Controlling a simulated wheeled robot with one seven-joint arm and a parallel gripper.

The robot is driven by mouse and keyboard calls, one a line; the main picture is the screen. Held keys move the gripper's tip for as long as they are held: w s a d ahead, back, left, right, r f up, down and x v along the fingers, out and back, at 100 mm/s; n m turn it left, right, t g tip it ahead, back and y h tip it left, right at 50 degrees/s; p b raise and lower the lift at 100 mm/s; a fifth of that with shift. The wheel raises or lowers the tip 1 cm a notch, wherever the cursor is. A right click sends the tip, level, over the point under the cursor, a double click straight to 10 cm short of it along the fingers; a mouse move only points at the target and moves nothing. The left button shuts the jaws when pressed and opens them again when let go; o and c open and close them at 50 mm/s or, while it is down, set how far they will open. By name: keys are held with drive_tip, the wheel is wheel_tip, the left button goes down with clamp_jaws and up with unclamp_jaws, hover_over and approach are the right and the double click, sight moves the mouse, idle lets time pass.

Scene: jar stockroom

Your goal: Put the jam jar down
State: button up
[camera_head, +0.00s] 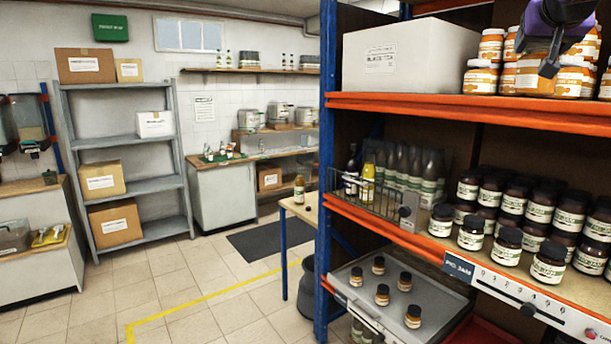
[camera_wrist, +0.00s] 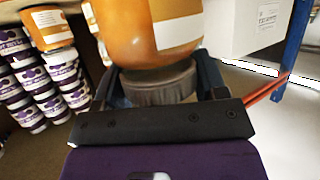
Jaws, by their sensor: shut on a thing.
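My gripper (camera_wrist: 163,88) is shut on the dark lid of an orange jam jar (camera_wrist: 150,32), which fills the upper middle of the wrist view. The jar has an orange body and a white label; its far end is cut off by the picture edge. In the head view my gripper (camera_head: 549,66) is at the upper right, in front of the orange jars (camera_head: 481,78) on the top shelf (camera_head: 470,106). I cannot tell there whether the held jar touches the shelf.
A white box (camera_head: 410,58) stands on the top shelf, left of the orange jars. Dark jars (camera_head: 509,246) crowd the middle shelf. A wire basket with bottles (camera_head: 367,182) is at its left. Jars with purple labels (camera_wrist: 30,75) are stacked at the left in the wrist view.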

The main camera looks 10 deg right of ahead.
drive_tip(key=w+a+f+n+t+y, duration=0.15)
drive_tip(key=w+a+f, duration=0.25)
drive_tip(key=w+f, duration=0.7)
drive_tip(key=w+a+f+n+y, duration=0.2)
drive_tip(key=w+a+f, duration=0.1)
drive_tip(key=w+f, duration=0.75)
drive_tip(key=w+a+f+n+y, duration=0.15)
drive_tip(key=a+f, duration=0.35)
drive_tip(key=f, duration=0.6)
drive_tip(key=w+a+f+y, duration=0.15)
drive_tip(key=a+f, duration=0.35)
drive_tip(key=f, duration=0.5)
drive_tip(key=s+a+f, duration=0.3)
drive_tip(key=f, duration=0.5)
drive_tip(key=s+a+f+n+t+y, duration=0.1)
drive_tip(key=s+a+f, duration=0.3)
drive_tip(key=f, duration=0.5)
drive_tip(key=s+a+f+n, duration=0.1)
drive_tip(key=s+a+f, duration=0.2)
drive_tip(key=f, duration=0.5)
drive_tip(key=shift+s+a+f, duration=0.15)
drive_tip(key=shift+s+f, duration=0.05)
drive_tip(key=shift+f, duration=0.2)
